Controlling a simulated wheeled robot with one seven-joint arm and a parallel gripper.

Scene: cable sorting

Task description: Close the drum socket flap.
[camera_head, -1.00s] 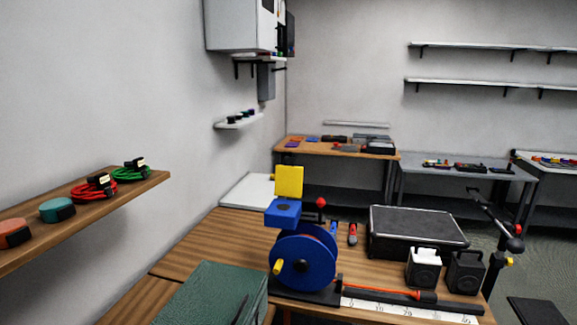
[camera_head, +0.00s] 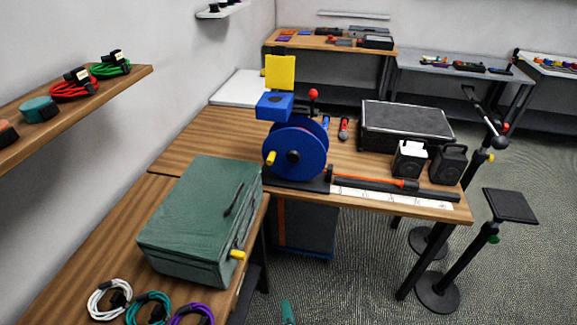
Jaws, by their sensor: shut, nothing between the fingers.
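The blue cable drum (camera_head: 296,152) stands upright on the wooden workbench, with a yellow crank knob (camera_head: 270,158) on its face. A blue socket box (camera_head: 274,106) sits above the drum. The yellow flap (camera_head: 280,72) stands upright above the box, so it is open. A red ball knob (camera_head: 313,94) on a short stem is just right of the box. My gripper is not in view, and nothing touches the flap.
A green case (camera_head: 200,215) stands on the near bench. A black case (camera_head: 405,128) and two small black units, one with a white top (camera_head: 409,158), are right of the drum. A stand with a black plate (camera_head: 510,206) is at the right.

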